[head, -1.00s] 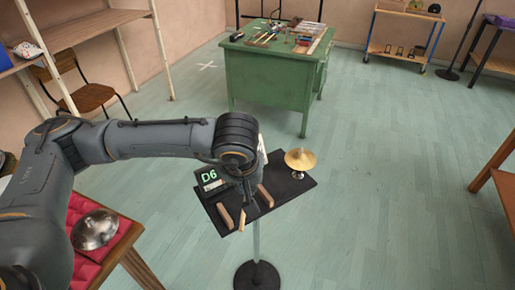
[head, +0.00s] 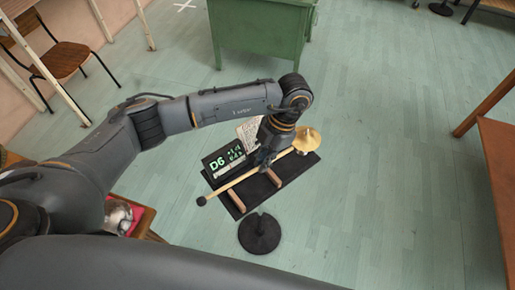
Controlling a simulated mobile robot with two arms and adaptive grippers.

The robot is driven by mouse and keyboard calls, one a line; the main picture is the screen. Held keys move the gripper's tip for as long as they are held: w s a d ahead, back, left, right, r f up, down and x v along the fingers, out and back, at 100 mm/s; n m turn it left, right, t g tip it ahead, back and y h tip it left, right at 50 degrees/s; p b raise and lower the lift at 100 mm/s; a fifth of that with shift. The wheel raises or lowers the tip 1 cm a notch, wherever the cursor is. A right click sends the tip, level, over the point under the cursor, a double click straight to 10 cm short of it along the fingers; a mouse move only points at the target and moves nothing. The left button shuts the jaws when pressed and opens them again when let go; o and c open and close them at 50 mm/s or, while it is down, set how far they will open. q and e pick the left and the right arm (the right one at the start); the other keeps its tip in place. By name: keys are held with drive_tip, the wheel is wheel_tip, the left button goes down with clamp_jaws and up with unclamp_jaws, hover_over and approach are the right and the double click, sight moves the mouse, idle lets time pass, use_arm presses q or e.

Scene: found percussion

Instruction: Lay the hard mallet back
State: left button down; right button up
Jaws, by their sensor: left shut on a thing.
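The mallet (head: 228,184) has a pale wooden stick and a small dark head (head: 201,200) at its lower left end. My left gripper (head: 263,164) is shut on the stick, over the black stand tray (head: 290,171). The mallet slants up to the right, and the gripper hides part of it. Two wooden rests (head: 237,201) stand on the tray under or close to the stick. I cannot tell whether the stick touches them. My right gripper is not in view.
A display reading D6 (head: 217,164) and a paper sheet (head: 249,132) are at the tray's back. A small brass cymbal (head: 308,139) is at its right end. The stand's round base (head: 259,234) is on open floor. A green desk (head: 262,35) stands behind.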

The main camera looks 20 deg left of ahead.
use_arm(q)
drive_tip(key=shift+s+d+f+n, duration=0.1)
drive_tip(key=shift+s+d+n, duration=0.05)
drive_tip(key=shift+n, duration=0.25)
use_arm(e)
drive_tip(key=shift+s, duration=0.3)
use_arm(q)
drive_tip(key=shift+d, duration=0.1)
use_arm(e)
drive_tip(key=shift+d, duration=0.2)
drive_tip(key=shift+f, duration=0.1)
use_arm(q)
drive_tip(key=shift+f+b, duration=0.2)
drive_tip(key=shift+b, duration=0.3)
wheel_tip(320, 180, down, 4)
drive_tip(key=b, duration=0.4)
drive_tip(key=shift+f, duration=0.25)
drive_tip(key=shift+f+b, duration=0.75)
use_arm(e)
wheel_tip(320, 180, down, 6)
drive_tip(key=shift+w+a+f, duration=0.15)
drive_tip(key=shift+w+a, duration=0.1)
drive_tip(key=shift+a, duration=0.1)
use_arm(q)
drive_tip(key=shift+f+b, duration=0.25)
drive_tip(key=shift+b, duration=0.15)
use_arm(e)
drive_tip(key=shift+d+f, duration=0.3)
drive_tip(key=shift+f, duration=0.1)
